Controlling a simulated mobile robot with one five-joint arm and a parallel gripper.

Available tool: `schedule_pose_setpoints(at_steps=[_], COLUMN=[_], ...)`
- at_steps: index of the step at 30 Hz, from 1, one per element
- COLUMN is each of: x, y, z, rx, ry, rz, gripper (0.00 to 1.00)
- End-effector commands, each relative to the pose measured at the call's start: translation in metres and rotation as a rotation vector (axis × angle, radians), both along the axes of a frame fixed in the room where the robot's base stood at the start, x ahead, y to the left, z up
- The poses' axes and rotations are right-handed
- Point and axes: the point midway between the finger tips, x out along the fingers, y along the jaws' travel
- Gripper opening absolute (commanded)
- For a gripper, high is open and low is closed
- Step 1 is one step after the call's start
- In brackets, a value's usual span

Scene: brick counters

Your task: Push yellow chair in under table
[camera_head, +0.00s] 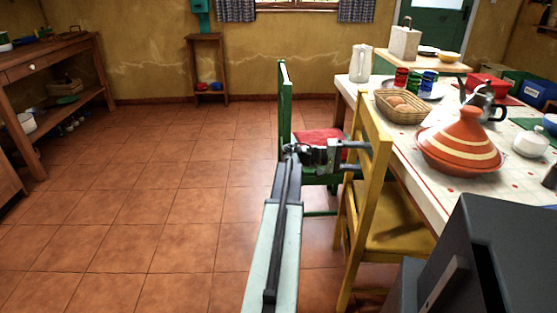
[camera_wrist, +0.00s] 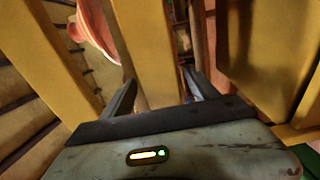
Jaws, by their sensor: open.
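The yellow chair (camera_head: 388,224) stands upright at the left side of the table (camera_head: 444,202), its back toward the open floor and its seat toward the table. Part of its seat lies beside the table edge; my dark body part hides some of it. My gripper (camera_head: 358,153) is open at the chair's backrest. In the wrist view, the two fingers of my gripper (camera_wrist: 158,92) stand apart on either side of a yellow bar of the chair (camera_wrist: 150,50). I cannot tell whether they touch it.
A green chair (camera_head: 284,105) with a red cushion (camera_head: 318,141) stands just beyond the yellow chair. The table carries a tagine (camera_head: 462,146), a bread basket (camera_head: 402,106), a kettle and a white jug (camera_head: 361,63). Wooden shelves (camera_head: 62,75) stand left. The tiled floor (camera_head: 160,190) at left is clear.

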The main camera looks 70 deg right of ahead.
Motion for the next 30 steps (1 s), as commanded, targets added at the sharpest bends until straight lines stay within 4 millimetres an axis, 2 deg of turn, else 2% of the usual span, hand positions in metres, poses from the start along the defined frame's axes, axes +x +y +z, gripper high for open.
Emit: schedule_pose_setpoints(at_steps=[18, 22, 30], x=[0.1, 0.107, 0.107], y=[0.031, 0.034, 0.034], z=[0.0, 0.0, 0.0], rx=[0.0, 0.0, 0.0], ry=[0.0, 0.0, 0.0], rz=[0.001, -0.002, -0.002], gripper=[0.69, 0.69, 0.69])
